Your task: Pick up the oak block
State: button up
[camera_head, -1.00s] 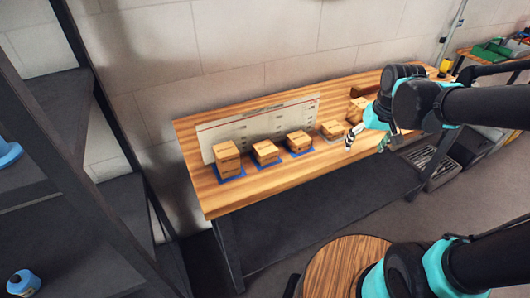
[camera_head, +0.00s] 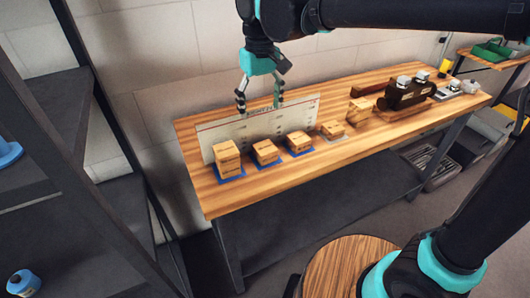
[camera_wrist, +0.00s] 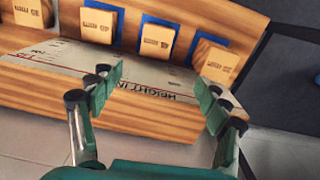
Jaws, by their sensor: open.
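Several light wooden blocks with small printed labels stand in a row on the bench. The leftmost and tallest block (camera_head: 227,157), the second (camera_head: 265,151) and the third (camera_head: 298,142) are on blue pads. A fourth, low block (camera_head: 333,128) sits on a grey pad, and another block (camera_head: 358,110) stands to its right. The labels are too small to read, so I cannot tell which block is oak. My gripper (camera_head: 260,104) is open and empty, above the white chart board behind the row. In the wrist view the open fingers (camera_wrist: 158,85) point towards the row, apart from every block.
The white chart board (camera_head: 250,124) leans behind the blocks. A dark machine model (camera_head: 408,95) stands farther right on the bench (camera_head: 290,178). A dark shelf (camera_head: 60,200) is at left and a round wooden stool (camera_head: 335,268) in front. The bench's front strip is clear.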

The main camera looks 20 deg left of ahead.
aim_at(265, 147)
notch_tip(265, 147, down, 10)
jog(key=shift+f, duration=0.1)
jog(key=f, duration=0.2)
jog(key=d+f, duration=0.1)
jog(key=f, duration=0.1)
jog(key=shift+w+d+f, duration=0.1)
jog(key=shift+f, duration=0.6)
jog(key=shift+c, duration=0.4)
jog(key=c, duration=1.2)
